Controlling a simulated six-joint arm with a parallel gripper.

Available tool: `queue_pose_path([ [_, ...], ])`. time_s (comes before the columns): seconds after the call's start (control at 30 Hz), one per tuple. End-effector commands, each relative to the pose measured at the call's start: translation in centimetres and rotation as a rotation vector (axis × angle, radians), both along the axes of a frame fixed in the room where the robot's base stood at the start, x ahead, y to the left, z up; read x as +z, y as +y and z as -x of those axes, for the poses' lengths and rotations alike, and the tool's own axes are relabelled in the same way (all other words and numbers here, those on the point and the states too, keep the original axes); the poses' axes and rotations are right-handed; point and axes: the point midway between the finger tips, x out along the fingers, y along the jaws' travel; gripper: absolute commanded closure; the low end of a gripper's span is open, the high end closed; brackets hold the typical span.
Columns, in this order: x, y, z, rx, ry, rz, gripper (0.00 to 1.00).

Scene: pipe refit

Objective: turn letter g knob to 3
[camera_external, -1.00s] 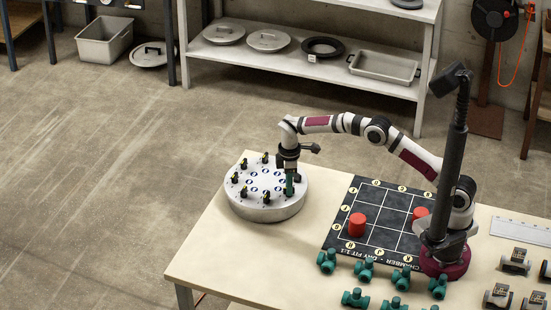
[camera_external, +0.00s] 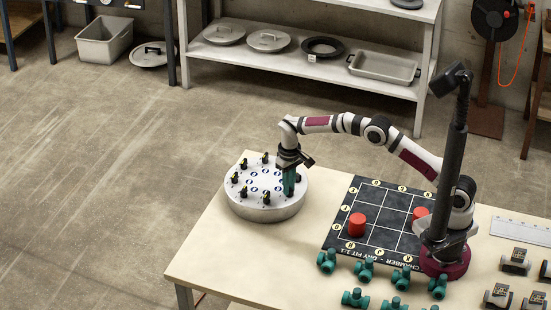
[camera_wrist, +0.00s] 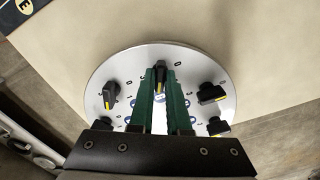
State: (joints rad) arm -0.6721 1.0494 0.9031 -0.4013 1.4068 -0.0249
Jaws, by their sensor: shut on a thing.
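A round, pale metal knob panel (camera_external: 265,207) stands on the left end of the table, with several black knobs with yellow pointers in a ring. My gripper (camera_external: 289,192) is over the panel's right side, pointing down. In the wrist view my gripper's green fingers (camera_wrist: 160,78) are shut on one black knob (camera_wrist: 160,70) near the panel's rim. The yellow pointer shows between the fingers. A 0 is printed to the right of this knob; its letter cannot be read. A neighbouring knob (camera_wrist: 110,93) sits to the left and another (camera_wrist: 211,93) to the right.
A black grid board (camera_external: 374,245) with red cylinders (camera_external: 357,225) lies right of the panel. Several green pipe fittings (camera_external: 327,261) lie along the table's front. The bare tabletop (camera_external: 240,255) in front of the panel is free.

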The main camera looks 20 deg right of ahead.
Motion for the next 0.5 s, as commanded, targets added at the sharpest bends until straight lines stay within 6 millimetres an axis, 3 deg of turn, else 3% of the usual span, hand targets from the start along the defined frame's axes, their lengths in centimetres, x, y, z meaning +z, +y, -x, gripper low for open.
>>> queue_pose_path([
  [0.5, 0.08, 0.0, 0.01, -0.487, 0.001, 0.0, 1.0],
])
